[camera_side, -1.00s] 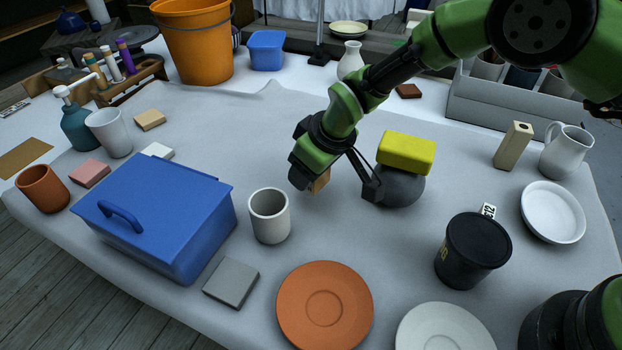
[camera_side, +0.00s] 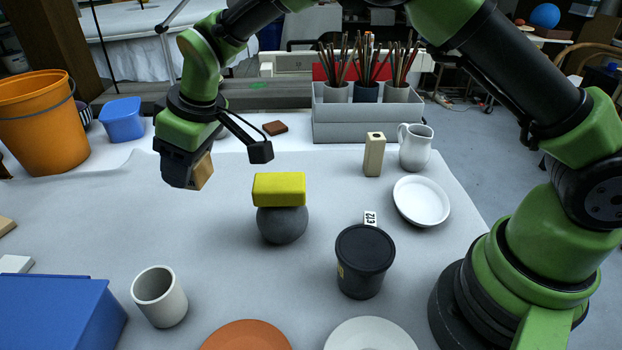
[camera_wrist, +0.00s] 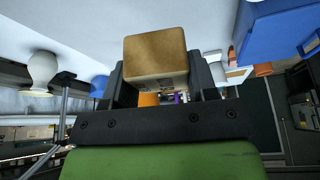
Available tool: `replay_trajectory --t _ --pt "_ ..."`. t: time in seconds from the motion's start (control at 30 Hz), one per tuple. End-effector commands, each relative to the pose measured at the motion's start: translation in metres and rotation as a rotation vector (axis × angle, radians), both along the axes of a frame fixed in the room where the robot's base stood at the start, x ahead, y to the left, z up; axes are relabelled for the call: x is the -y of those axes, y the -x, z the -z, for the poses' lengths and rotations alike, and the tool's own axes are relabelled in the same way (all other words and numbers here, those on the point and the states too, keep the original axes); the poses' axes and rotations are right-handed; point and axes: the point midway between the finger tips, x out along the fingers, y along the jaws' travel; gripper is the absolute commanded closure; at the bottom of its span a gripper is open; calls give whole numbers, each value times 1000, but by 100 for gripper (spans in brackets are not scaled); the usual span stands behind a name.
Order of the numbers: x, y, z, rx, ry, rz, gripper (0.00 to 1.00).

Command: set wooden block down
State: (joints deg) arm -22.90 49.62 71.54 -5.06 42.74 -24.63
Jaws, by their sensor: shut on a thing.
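The wooden block (camera_side: 203,171) is a small tan cuboid held in my gripper (camera_side: 188,168), at the left of the side view. My gripper is tilted and appears to be above the cloth-covered table, up and left of the dark grey ball. In the wrist view the wooden block (camera_wrist: 155,58) sits between the two dark fingers of my gripper (camera_wrist: 158,80), one on each side. The gripper body hides part of the block in the side view. The block's exact height above the table is hard to tell.
A yellow block (camera_side: 279,188) rests on the grey ball (camera_side: 282,224). A pale cup (camera_side: 160,297), a blue lidded box (camera_side: 55,315) and a black canister (camera_side: 365,262) stand nearer the front. A pale upright block (camera_side: 374,155) stands at the back. The left-middle cloth (camera_side: 110,220) is clear.

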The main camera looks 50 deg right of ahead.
Motion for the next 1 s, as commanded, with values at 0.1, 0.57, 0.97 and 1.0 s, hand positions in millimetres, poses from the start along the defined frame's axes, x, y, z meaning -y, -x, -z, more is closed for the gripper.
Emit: replay_trajectory --t 0.1,0.57,0.97,1.0 --pt "30 -8 1 1 -1 -9 71" --pt "212 -16 2 0 -5 -151 71" --pt "267 -3 21 -3 -5 -222 71" --pt "267 -3 26 -3 -5 -223 71"
